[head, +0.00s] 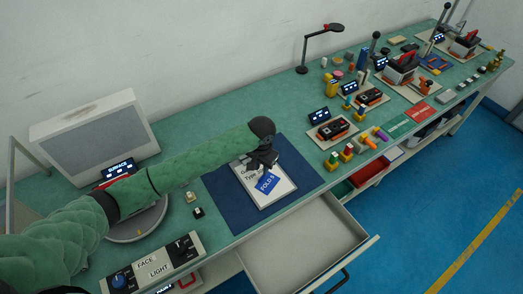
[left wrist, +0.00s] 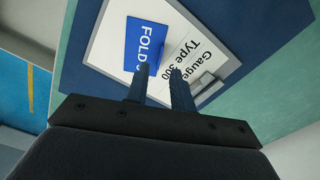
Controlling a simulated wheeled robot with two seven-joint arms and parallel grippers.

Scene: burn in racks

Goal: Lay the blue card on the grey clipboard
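The blue card (head: 267,183), lettered "FOLD" and more, appears to lie on the clipboard (head: 281,194). The clipboard carries a white sheet reading "Gauge Type 300" and rests on a dark blue mat. In the left wrist view the card (left wrist: 148,42) is over the sheet's left part, and the clip (left wrist: 207,88) is at lower right. My left gripper (head: 262,162) is over the clipboard. Its fingers (left wrist: 160,70) are apart with nothing between them; one tip overlaps the card's near edge in the picture. Contact cannot be told. My right gripper is out of view.
The dark blue mat (head: 225,198) lies above an open, empty-looking drawer (head: 305,243). A face light box (head: 152,265) stands at lower left, a grey panel (head: 95,135) behind my left arm. Racks, coloured blocks and a black lamp (head: 318,45) fill the right. The back middle bench is clear.

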